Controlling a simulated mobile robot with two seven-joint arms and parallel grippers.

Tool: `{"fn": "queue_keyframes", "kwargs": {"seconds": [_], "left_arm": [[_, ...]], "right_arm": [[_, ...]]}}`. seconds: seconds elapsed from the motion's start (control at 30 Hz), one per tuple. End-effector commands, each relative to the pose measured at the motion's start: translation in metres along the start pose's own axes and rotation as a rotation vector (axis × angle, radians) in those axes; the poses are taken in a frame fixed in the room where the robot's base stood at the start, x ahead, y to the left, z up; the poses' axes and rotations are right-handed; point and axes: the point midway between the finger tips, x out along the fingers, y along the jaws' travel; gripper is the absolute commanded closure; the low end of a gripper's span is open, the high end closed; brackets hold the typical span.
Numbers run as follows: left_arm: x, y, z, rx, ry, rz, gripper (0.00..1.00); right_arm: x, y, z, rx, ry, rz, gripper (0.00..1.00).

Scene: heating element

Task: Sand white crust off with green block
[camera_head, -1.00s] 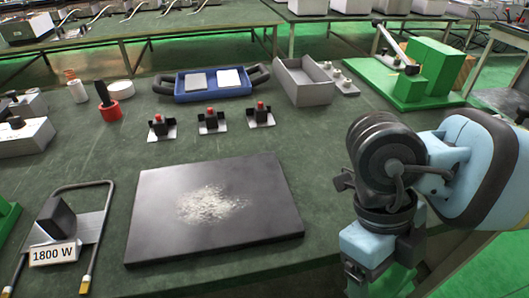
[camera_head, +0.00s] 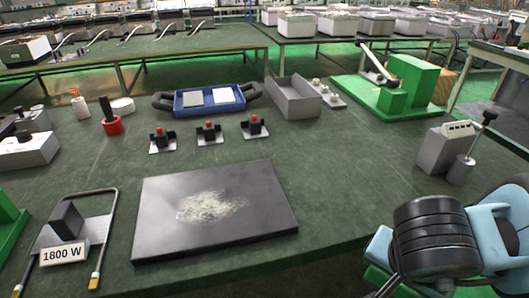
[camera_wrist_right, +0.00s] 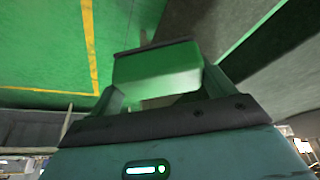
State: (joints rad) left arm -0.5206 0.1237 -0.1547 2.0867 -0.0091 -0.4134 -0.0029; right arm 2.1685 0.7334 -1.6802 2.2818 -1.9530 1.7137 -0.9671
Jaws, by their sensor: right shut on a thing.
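The white crust (camera_head: 210,206) is a patch of pale powdery flakes on the middle of a flat dark plate (camera_head: 262,228). The plate lies near the front of the table. In the right wrist view my right gripper (camera_wrist_right: 162,84) is shut on the green block (camera_wrist_right: 155,70), which has a dark strip along its far edge. In the head view my right arm is at the lower right, apart from the plate, and its fingers are hidden. My left gripper is not in view.
A heating element labelled 1800 W (camera_head: 65,245) lies left of the plate. Three small red-topped switches (camera_head: 208,133) stand behind it. A blue tray (camera_head: 209,100), a grey bin (camera_head: 293,98) and a green fixture (camera_head: 405,85) are further back. A grey box (camera_head: 440,150) stands at right.

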Motion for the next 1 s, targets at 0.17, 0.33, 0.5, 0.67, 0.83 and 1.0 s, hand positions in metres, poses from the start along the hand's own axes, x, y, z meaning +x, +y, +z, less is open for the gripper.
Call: {"fn": "queue_keyframes", "kwargs": {"seconds": [0.17, 0.33, 0.5, 0.67, 0.83, 1.0], "left_arm": [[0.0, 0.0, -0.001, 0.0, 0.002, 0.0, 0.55], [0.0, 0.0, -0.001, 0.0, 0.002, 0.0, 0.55], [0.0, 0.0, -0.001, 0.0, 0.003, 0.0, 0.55], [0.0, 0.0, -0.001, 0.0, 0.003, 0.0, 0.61], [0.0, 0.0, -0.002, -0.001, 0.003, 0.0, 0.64], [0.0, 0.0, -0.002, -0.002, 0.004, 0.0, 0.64]], "right_arm": [[0.009, 0.006, -0.011, -0.258, -0.002, -0.108, 0.37], [0.015, 0.008, -0.019, -0.452, -0.002, -0.188, 0.37], [0.017, 0.009, -0.023, -0.559, -0.002, -0.231, 0.37], [0.018, 0.009, -0.023, -0.588, -0.002, -0.243, 0.37], [0.018, 0.009, -0.023, -0.588, -0.002, -0.243, 0.37], [0.018, 0.009, -0.023, -0.587, -0.002, -0.242, 0.37]]}}
